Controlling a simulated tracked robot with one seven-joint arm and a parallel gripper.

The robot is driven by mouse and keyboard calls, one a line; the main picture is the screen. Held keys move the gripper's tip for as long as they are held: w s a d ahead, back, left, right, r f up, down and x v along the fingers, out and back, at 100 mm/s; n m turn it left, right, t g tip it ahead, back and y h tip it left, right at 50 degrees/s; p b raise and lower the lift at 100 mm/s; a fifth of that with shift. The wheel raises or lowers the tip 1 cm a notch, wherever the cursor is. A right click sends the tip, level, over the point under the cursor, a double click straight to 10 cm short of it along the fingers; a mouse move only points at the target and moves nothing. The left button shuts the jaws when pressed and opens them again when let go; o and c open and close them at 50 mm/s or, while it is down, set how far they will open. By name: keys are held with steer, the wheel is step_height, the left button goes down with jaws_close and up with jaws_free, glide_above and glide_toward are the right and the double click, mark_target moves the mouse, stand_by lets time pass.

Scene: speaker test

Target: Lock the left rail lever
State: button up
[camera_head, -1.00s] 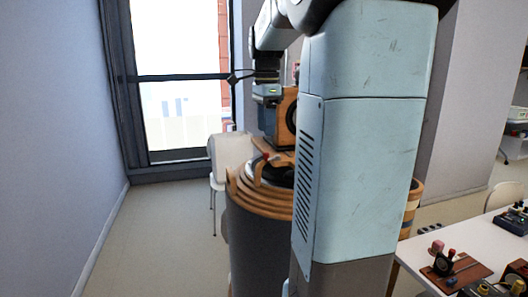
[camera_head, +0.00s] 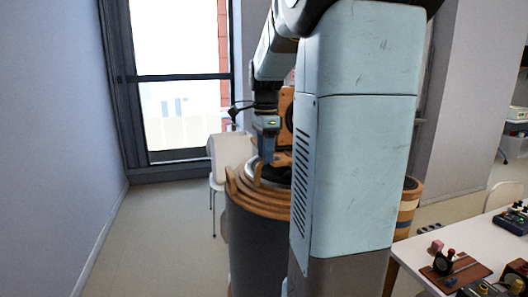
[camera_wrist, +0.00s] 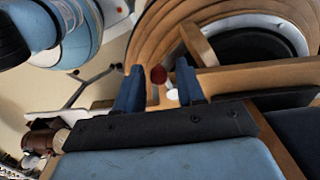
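A small red ball knob (camera_wrist: 158,75), which looks like the end of a lever, shows in the wrist view beside the stepped wooden rings. My gripper (camera_wrist: 159,80) is open, with its two blue fingers on either side of the knob and a gap to each. Whether the knob is at fingertip depth I cannot tell. In the head view my gripper (camera_head: 267,158) points down at the left top edge of the round wooden-ringed stand (camera_head: 258,208), in front of the wooden speaker box (camera_head: 286,106). There the knob is hidden behind my gripper, and the lever's shaft cannot be made out.
A wooden bar (camera_wrist: 258,76) crosses close to the fingers in the wrist view, by a dark round disc (camera_wrist: 250,45). A white chair (camera_head: 225,155) stands behind the stand. A white table (camera_head: 440,230) with several small devices is at right. The floor at left is clear.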

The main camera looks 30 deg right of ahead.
jaws_close()
steer(key=shift+s+r+n, duration=0.1)
steer(key=shift+n, duration=0.3)
stand_by(0.4)
steer(key=shift+s+d+n, duration=0.5)
steer(key=shift+s+n, duration=0.05)
steer(key=shift+n, duration=1.65)
steer(key=shift+s+d+n, duration=0.5)
steer(key=shift+s+n, duration=0.1)
steer(key=shift+n, duration=1.6)
steer(key=shift+s+d+n, duration=0.5)
steer(key=shift+s+n, duration=0.05)
steer(key=shift+n, duration=1.65)
steer(key=shift+o, duration=0.8)
jaws_free()
